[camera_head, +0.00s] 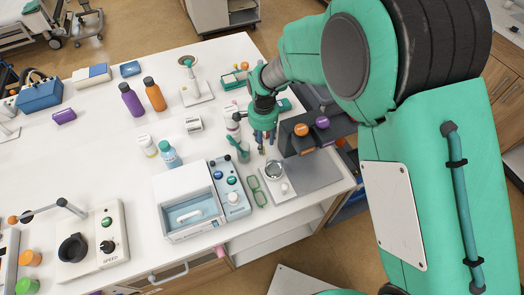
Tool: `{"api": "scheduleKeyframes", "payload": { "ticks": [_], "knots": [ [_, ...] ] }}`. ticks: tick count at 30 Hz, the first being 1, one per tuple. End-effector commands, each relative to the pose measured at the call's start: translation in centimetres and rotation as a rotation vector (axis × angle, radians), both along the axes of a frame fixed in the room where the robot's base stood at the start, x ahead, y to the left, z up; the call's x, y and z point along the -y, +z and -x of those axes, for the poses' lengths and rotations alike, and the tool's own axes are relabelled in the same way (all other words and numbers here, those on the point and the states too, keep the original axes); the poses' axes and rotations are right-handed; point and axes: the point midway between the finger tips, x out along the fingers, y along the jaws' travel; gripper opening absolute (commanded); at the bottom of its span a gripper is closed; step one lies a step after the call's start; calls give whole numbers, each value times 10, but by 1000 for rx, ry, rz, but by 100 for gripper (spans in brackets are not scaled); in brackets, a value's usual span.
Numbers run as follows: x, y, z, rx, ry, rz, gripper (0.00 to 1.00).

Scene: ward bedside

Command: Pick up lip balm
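My gripper (264,137) is teal and points down over the right part of the white table, near the back right edge. A small tan upright item (262,149) shows right at its fingertips; it may be the lip balm, but it is too small to be sure. I cannot tell whether the fingers touch it or how far apart they are. A small pink cylinder (220,250) lies at the front table edge by the white device; it is also too small to identify.
A green cup (243,155) stands just left of the gripper, with a white-and-pink bottle (232,130) behind it. Green glasses (257,191) and a grey plate with a round metal dish (274,170) lie in front. A dark holder with orange and purple knobs (302,130) stands right.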

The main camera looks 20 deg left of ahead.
Motion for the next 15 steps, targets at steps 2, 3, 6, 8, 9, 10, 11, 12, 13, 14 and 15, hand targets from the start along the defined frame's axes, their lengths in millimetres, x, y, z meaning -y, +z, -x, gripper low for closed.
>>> {"api": "scheduleKeyframes", "payload": {
  "ticks": [2, 3, 6, 8, 9, 10, 11, 12, 13, 14, 15],
  "knots": [
    [0, 0, 0, 0, 0, 0, 39],
    [0, 0, 0, 0, 0, 0, 39],
    [0, -2, 0, 0, 0, 0, 39],
    [-1, -6, 0, 0, 0, 1, 39],
    [-1, -9, 0, -1, 0, 1, 39],
    [-2, -12, 0, -1, 0, 1, 39],
    [-2, -15, 0, -1, 0, 1, 39],
    [-3, -20, 0, -2, 0, 1, 39],
    [-4, -23, 0, -2, 0, 1, 39],
    [-4, -27, 0, -2, 0, 1, 39],
    [-5, -33, 0, -2, 0, 1, 39]
  ]
}}
